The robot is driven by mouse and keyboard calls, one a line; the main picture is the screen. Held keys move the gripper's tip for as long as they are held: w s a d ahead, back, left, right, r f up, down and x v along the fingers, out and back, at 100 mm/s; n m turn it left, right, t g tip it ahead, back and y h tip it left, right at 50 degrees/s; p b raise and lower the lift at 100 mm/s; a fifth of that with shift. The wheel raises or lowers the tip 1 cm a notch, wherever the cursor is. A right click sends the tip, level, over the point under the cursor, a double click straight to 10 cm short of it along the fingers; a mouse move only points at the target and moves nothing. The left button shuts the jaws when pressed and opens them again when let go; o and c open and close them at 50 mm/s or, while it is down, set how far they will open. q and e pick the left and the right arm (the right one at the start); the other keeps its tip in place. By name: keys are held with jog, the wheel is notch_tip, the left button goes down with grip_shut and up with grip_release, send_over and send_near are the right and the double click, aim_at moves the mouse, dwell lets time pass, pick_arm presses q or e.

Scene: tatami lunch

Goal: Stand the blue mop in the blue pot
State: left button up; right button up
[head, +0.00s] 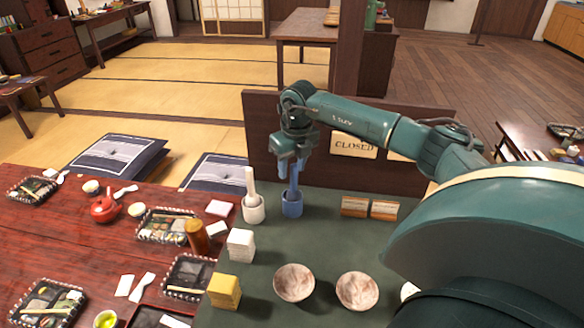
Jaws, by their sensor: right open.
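The blue mop (294,180) stands upright with its lower end in the blue pot (292,209) on the dark green counter top. My right gripper (292,157) points down from above, open, at the top of the mop's handle. The fingers hide the handle's upper end, so I cannot tell whether they touch it. My left gripper is not in view.
A white mop (250,181) stands in a white pot (253,212) just left of the blue pot. A brown partition (262,128) rises close behind.

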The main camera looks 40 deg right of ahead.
pick_arm(q)
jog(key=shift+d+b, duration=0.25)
jog(key=shift+b, duration=0.05)
pick_arm(e)
notch_tip(320, 180, up, 12)
jog(key=s, duration=0.1)
jog(key=shift+s, duration=0.3)
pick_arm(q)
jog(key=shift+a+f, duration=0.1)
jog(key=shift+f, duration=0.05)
pick_arm(e)
jog(key=shift+s, duration=0.1)
dwell(0.4)
